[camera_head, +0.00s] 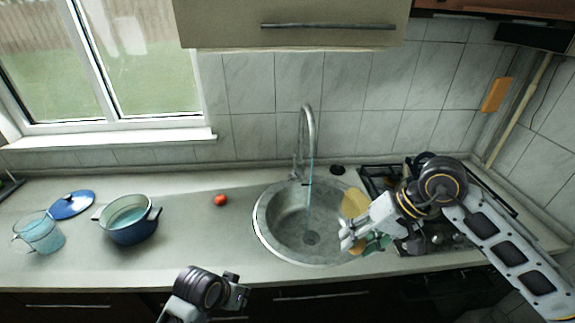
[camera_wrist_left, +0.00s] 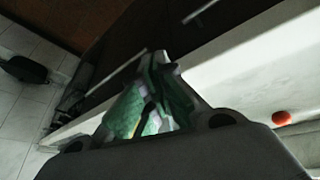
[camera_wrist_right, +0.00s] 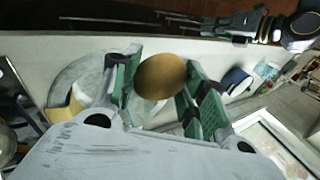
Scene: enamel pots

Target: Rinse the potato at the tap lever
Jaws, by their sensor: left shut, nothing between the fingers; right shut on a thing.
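The potato (camera_wrist_right: 161,75), a brown oval, sits between the green finger pads of my right gripper (camera_wrist_right: 158,88), which is shut on it. In the head view my right gripper (camera_head: 350,240) is over the right side of the sink (camera_head: 268,228), and the potato is mostly hidden there. The tall curved tap (camera_head: 309,125) stands behind the sink, left of that gripper. A thin bluish line runs down below its spout; its lever is too small to make out. My left gripper (camera_head: 238,295) is shut and empty at the counter's front edge, left of the sink.
A red round item (camera_head: 220,199) lies left of the sink. Further left are a blue pot (camera_head: 130,226), a blue lid (camera_head: 72,205) and a clear jug (camera_head: 40,234). A yellowish item (camera_head: 355,202) lies right of the sink, beside the hob (camera_head: 375,178).

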